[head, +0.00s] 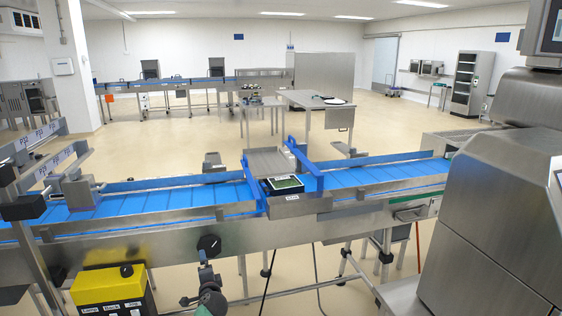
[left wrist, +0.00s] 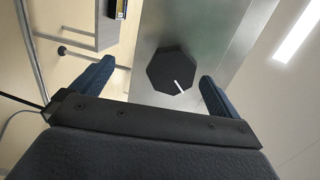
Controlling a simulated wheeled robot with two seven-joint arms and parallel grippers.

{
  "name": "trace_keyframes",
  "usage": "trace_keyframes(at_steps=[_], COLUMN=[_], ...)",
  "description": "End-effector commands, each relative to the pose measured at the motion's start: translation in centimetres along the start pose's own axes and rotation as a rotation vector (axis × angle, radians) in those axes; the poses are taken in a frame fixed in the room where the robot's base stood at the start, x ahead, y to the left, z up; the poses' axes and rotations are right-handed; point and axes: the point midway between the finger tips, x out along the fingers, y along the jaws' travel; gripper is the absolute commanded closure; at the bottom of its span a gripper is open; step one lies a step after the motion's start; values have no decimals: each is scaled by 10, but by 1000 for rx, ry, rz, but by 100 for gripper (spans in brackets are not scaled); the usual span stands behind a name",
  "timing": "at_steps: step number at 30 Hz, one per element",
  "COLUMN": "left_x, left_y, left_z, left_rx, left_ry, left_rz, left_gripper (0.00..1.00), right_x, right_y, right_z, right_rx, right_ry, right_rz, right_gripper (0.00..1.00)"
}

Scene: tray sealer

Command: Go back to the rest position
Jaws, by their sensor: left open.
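My left gripper (head: 207,272) is low in the middle of the head view, in front of the conveyor's steel side. In the left wrist view its two dark blue fingers (left wrist: 157,72) are apart, with nothing held between them. A black knob (head: 208,245) with a white mark is on the conveyor side just beyond the gripper. The knob (left wrist: 170,72) shows between the fingers in the left wrist view, seemingly clear of both. My right gripper is not in view.
A blue-belted conveyor (head: 395,175) crosses the head view, with a small dark tray (head: 285,185) at its middle. A yellow control box (head: 108,287) stands at the lower left. A large steel machine (head: 495,210) fills the right. Open floor lies behind.

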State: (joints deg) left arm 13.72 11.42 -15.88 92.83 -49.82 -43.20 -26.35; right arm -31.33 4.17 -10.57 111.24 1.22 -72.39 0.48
Motion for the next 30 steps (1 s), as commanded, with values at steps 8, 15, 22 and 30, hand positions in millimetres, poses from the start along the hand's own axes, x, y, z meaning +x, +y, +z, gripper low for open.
trace_keyframes(at_steps=[8, 15, 22, 30], left_x=[-15, -64, -146, -263], left_y=[7, 56, 139, 234], left_z=[6, 3, 5, 20], left_rx=[-413, -732, -910, -983], left_ry=[-79, -160, -254, -346], left_rz=[191, 443, 718, 990], left_gripper=[0, 0, 0, 0], right_x=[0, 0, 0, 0], right_y=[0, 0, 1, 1], right_z=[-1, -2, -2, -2], right_rx=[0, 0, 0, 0], right_ry=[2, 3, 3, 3], right_rz=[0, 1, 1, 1], right_gripper=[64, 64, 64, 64])
